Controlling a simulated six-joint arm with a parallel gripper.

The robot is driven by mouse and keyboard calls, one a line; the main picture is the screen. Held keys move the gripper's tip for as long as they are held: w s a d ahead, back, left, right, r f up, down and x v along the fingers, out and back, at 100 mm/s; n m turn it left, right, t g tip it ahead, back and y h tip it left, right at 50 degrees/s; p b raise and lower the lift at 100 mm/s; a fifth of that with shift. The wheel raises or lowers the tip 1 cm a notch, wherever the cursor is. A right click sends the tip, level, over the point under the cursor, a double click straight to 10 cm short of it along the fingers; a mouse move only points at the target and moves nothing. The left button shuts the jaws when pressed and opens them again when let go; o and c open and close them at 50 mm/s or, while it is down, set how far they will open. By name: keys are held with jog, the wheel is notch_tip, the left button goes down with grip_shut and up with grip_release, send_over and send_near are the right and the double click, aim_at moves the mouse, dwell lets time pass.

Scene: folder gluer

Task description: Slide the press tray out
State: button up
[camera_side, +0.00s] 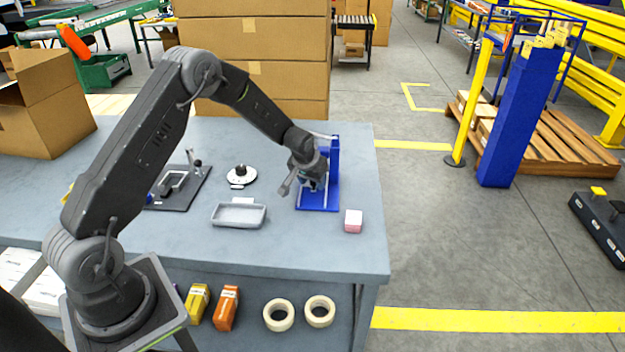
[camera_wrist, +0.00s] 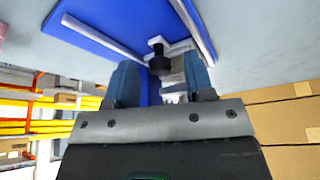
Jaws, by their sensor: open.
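The blue press (camera_side: 334,160) stands near the right end of the grey table, with an upright column and a flat base (camera_side: 318,207). My gripper (camera_side: 308,181) is at the press, in front of the column and above the base. In the wrist view, my open gripper (camera_wrist: 160,78) has one finger on each side of a black knob (camera_wrist: 160,64) with pale grey parts by it. I cannot tell whether the fingers touch them. The blue base (camera_wrist: 95,32) lies beyond, with light rails along its edges. The press tray cannot be clearly told apart; my gripper hides part of the press.
A shallow grey tray (camera_side: 238,215) lies on the table left of the press. A small pink-and-white box (camera_side: 353,221) stands right of the base, near the table edge. A round white-based part (camera_side: 241,176) and a dark fixture plate (camera_side: 180,190) stand farther left.

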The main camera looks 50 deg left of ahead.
grip_shut()
dwell(0.3)
jog(key=s+d, duration=0.6)
jog(key=shift+s+d, duration=0.1)
jog(key=shift+d, duration=0.05)
grip_release()
dwell(0.3)
jog(key=v, duration=1.4)
